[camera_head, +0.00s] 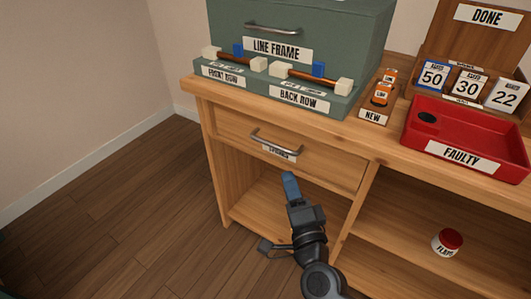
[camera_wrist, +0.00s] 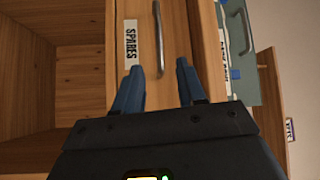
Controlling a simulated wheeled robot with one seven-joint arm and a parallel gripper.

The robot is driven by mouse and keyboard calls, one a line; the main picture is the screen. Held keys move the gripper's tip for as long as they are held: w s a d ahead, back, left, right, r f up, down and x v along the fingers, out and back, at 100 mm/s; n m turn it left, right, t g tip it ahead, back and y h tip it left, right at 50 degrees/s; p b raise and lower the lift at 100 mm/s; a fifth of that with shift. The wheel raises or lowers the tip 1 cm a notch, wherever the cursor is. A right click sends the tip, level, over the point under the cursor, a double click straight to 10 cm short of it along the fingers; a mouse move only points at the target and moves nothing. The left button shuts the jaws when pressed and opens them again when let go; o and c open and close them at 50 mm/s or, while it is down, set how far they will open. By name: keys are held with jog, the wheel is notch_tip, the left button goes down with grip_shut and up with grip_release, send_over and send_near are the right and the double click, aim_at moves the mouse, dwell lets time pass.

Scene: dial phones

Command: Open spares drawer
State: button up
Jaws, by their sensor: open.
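The spares drawer (camera_head: 315,162) is a wooden drawer under the desk top, shut flush with the desk front as far as I can see. Its curved metal handle (camera_head: 275,143) sits above a white label, partly legible in the head view. In the wrist view the label reads SPARES (camera_wrist: 131,45) and the handle (camera_wrist: 158,38) stands beside it. My gripper (camera_head: 291,186) is in front of and below the drawer. In the wrist view its two blue fingers (camera_wrist: 160,80) are apart, with the handle's near end between or just beyond their tips. Nothing is held.
The green LINE FRAME box (camera_head: 300,58) stands on the desk above the drawer. A red FAULTY tray (camera_head: 465,138) and an orange-topped NEW holder (camera_head: 375,105) are to its right. A red-lidded jar (camera_head: 448,241) sits on the lower shelf. Open floor lies left of the desk.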

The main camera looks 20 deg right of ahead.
jog(key=w+d+m, duration=0.1)
jog(key=w, duration=1)
jog(key=shift+w+r, duration=0.3)
jog(key=shift+r, duration=0.15)
jog(key=shift+c, duration=0.2)
grip_shut()
